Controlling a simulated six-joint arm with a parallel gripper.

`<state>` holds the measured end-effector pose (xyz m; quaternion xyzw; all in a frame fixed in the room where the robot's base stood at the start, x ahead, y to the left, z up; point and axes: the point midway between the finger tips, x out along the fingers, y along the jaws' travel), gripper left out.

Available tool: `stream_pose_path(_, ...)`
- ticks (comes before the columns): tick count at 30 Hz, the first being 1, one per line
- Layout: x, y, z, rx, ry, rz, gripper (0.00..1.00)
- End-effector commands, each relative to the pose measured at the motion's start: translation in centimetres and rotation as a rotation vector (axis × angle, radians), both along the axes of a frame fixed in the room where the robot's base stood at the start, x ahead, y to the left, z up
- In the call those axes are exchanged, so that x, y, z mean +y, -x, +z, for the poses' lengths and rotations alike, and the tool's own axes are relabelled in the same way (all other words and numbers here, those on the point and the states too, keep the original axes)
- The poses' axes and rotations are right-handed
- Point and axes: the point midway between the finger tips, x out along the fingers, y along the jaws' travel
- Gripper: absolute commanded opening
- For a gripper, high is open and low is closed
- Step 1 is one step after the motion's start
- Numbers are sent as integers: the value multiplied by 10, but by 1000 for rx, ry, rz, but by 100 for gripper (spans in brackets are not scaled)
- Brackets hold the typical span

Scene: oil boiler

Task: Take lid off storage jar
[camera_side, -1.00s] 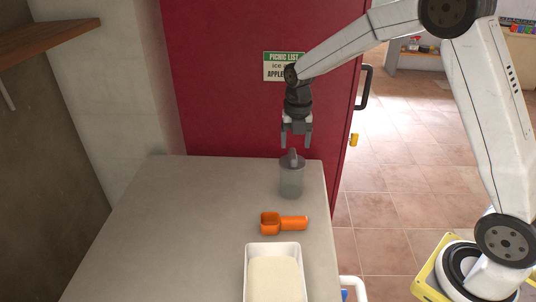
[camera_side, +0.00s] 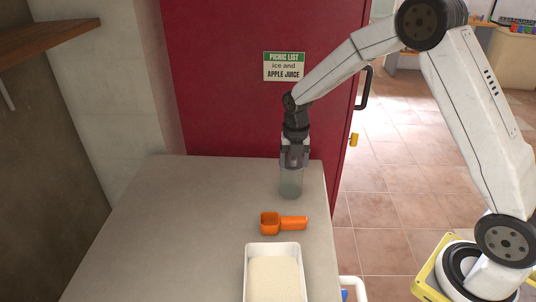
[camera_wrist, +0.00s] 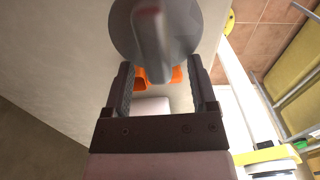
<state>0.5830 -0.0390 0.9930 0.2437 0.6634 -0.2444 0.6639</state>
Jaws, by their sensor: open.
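The storage jar (camera_side: 291,186) stands upright at the far right part of the counter. It is clear greyish, and its dark grey lid (camera_wrist: 187,30) is on top. In the side view my gripper (camera_side: 294,164) is directly over the jar, pointing down, with its fingers at lid height and covering most of the lid. In the wrist view the lid's raised handle (camera_wrist: 151,45) shows between the open fingers, towards their tips. Whether a finger touches the handle cannot be told.
A white tray (camera_side: 247,270) with pale grainy contents is nearer the front. A red door (camera_side: 225,90) stands behind the counter. The counter's left part (camera_side: 170,220) is clear.

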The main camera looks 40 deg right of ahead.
Motion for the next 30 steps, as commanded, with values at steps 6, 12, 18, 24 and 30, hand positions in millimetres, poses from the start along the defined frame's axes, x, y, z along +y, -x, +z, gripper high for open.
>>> stream_pose_path(6, 0, 0, 0, 0, 0, 0, 74)
stream_pose_path(12, 0, 0, 0, 0, 0, 0, 74)
stream_pose_path(18, 0, 0, 0, 0, 0, 0, 29)
stream_pose_path(24, 0, 0, 0, 0, 0, 0, 0)
stream_pose_path(30, 0, 0, 0, 0, 0, 0, 0)
